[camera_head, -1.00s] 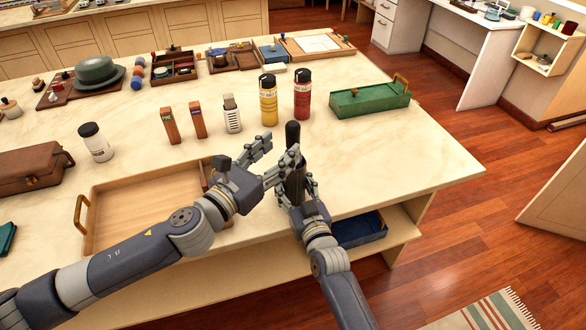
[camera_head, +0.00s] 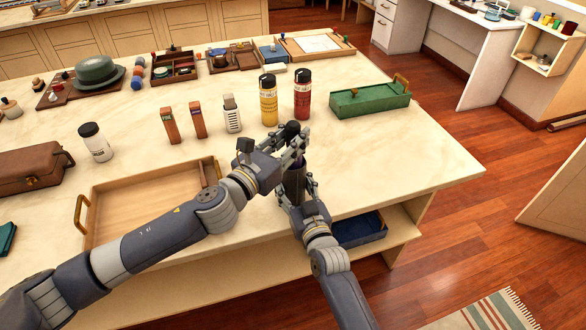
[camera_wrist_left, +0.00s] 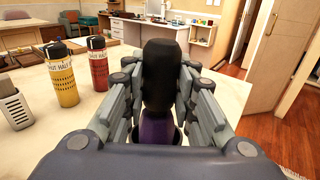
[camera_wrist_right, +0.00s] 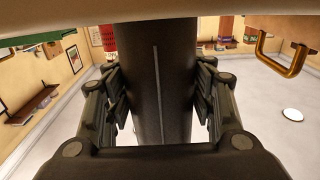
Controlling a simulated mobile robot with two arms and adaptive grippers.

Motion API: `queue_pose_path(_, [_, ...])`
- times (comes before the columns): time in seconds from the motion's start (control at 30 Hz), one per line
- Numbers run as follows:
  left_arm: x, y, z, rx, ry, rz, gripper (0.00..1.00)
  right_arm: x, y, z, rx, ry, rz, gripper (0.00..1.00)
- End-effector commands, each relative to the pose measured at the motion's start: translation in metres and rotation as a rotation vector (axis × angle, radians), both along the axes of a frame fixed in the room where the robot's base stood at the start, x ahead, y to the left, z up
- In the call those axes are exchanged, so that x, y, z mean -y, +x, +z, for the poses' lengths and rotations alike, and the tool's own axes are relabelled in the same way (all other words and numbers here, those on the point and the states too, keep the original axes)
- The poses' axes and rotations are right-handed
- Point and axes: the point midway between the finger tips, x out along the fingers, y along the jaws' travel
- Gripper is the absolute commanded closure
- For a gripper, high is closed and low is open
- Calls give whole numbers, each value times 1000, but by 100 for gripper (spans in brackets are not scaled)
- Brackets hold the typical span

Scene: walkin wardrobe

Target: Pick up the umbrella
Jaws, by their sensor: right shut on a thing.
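The umbrella stands upright at the table's front edge, with a black rounded end (camera_head: 293,127) on top and a purple part below it in the left wrist view (camera_wrist_left: 157,133). My right gripper (camera_head: 297,188) is shut on its dark lower part, which fills the middle of the right wrist view (camera_wrist_right: 155,85). My left gripper (camera_head: 296,147) has its fingers on both sides of the umbrella, just below the black end. Whether these fingers press on it is unclear. The two grippers hide much of the umbrella.
A yellow bottle (camera_head: 268,103) and a red bottle (camera_head: 302,98) stand just behind the umbrella. A green box (camera_head: 370,101) lies to their right. A wooden tray (camera_head: 95,210) is at the left, under my left arm. The tabletop at the right is clear.

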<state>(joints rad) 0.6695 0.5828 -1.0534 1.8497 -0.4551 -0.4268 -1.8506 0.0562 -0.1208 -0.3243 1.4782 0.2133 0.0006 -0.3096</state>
Motion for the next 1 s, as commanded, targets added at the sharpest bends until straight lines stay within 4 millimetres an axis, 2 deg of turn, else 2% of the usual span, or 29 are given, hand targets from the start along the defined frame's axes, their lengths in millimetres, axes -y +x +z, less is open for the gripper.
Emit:
queue_pose_path(0.33, [0,0,2,2,0,0,100,0,0,0,-1,0,0,74])
queue_pose_path(0.47, [-1,1,12,6,0,1,100,0,0,0,-1,0,0,74])
queue_pose_path(0.67, [0,1,48,11,1,-1,100,0,0,0,-1,0,0,74])
queue_pose_path(1.0, [0,0,128,9,1,-1,100,0,0,-1,-1,0,0,74])
